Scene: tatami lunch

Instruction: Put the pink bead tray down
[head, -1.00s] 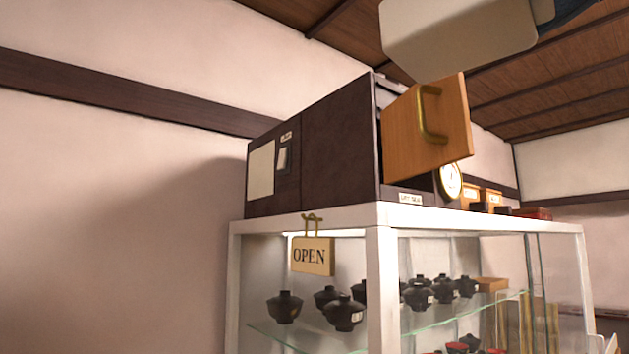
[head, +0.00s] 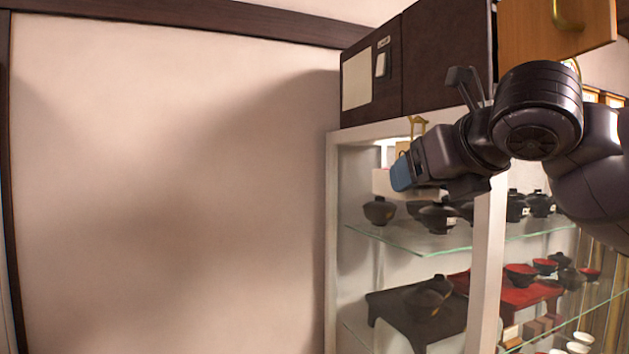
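My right gripper (head: 403,174) is at the middle right of the head view, with a blue finger pad showing, in front of the glass cabinet. A pale pinkish, box-like thing (head: 381,183), apparently the pink bead tray, shows just behind the finger pad. It is in the air and seems to be gripped. The gripper hides most of it, so its contents and the second finger cannot be seen. My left gripper is out of view.
The white-framed glass cabinet (head: 488,260) holds dark lidded bowls on glass shelves. A dark cabinet (head: 437,68) stands on top, with a wooden drawer (head: 530,35) pulled out near my arm. A bare wall (head: 170,180) fills the left.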

